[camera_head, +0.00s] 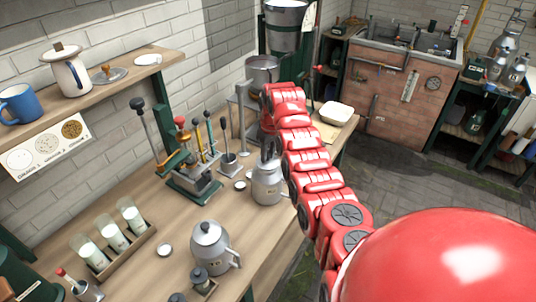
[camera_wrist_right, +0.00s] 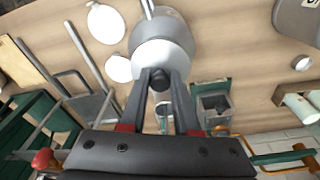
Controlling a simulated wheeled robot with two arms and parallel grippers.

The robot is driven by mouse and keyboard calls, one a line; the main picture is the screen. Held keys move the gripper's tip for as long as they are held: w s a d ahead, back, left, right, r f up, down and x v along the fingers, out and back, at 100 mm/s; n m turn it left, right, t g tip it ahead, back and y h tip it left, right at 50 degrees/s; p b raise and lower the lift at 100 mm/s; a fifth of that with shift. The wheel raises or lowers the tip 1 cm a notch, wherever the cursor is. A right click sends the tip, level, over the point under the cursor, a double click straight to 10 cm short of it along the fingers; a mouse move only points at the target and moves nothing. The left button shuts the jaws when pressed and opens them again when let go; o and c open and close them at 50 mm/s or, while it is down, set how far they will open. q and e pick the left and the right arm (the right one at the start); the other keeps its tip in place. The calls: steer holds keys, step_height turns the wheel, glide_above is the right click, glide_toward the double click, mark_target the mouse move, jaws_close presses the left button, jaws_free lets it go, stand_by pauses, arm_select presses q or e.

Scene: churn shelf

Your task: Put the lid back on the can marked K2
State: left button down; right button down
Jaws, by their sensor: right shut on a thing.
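A grey metal can (camera_head: 267,187) with a side handle stands on the workbench near its right edge; it also shows in the wrist view (camera_wrist_right: 176,30). My right gripper (camera_head: 268,150) is directly above it, pointing down. In the wrist view its dark fingers (camera_wrist_right: 165,76) are shut on the top of a pale round lid (camera_wrist_right: 160,53). The lid is over the can's mouth; I cannot tell whether it touches the rim. A second grey can (camera_head: 208,260) with its domed lid (camera_head: 208,232) on stands nearer the front. No K2 mark is readable on either. My left gripper is not in view.
A green-based lever press (camera_head: 192,178) stands left of the can. Small pale discs (camera_head: 240,186) lie beside it. A wooden rack (camera_head: 124,256) holds several glasses of milk. A wall shelf (camera_head: 110,82) carries mugs. Bare bench lies between the two cans.

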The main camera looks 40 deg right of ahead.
steer(key=shift+b, duration=0.4)
stand_by(0.5)
steer(key=c, duration=0.6)
jaws_free()
steer(key=shift+o, duration=0.4)
steer(key=o, duration=0.4)
steer(key=shift+o, duration=0.2)
steer(key=shift+r, duration=0.15)
steer(key=shift+r, duration=3.3)
jaws_close()
